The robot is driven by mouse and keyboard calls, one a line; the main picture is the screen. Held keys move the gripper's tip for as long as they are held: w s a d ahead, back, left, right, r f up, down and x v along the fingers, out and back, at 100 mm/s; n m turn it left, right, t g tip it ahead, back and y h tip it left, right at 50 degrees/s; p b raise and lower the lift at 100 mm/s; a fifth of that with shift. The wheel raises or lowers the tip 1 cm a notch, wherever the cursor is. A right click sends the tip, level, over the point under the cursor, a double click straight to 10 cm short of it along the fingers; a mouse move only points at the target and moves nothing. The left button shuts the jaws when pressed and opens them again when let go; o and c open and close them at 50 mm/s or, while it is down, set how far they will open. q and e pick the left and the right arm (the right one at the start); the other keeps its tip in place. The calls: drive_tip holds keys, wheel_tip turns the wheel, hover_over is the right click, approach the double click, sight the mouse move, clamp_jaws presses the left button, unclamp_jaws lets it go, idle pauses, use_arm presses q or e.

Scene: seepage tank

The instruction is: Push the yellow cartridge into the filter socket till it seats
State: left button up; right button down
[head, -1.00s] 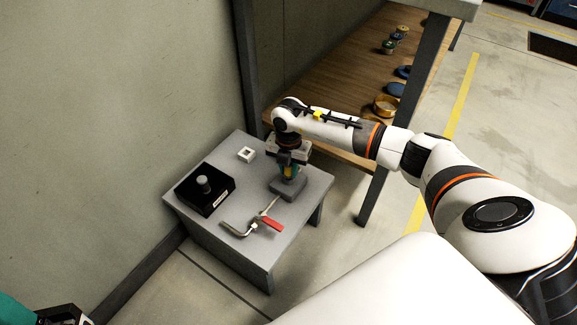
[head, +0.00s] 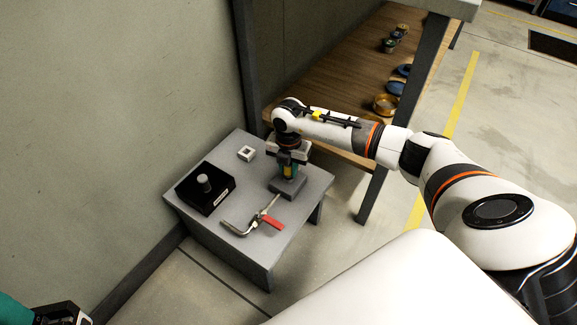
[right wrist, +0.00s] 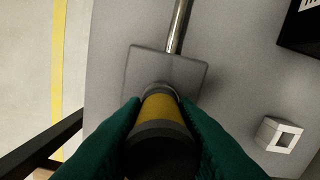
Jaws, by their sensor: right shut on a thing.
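The yellow cartridge (right wrist: 163,108) stands between the green fingers of my right gripper (right wrist: 160,140), which is shut on it. In the head view my right gripper (head: 289,168) points down over a grey block (head: 287,188) on the small table, which seems to be the filter socket. The block also shows in the right wrist view (right wrist: 185,75). The cartridge's far end with a pale ring lines up with the block. How deep it sits, I cannot tell. A teal part at the bottom left edge looks like my left gripper (head: 15,310); its jaws are cut off.
A wooden shelf (head: 340,75) stands behind.

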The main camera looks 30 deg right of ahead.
drive_tip(key=shift+f, duration=0.1)
idle(0.3)
drive_tip(key=c, duration=1.1)
unclamp_jaws()
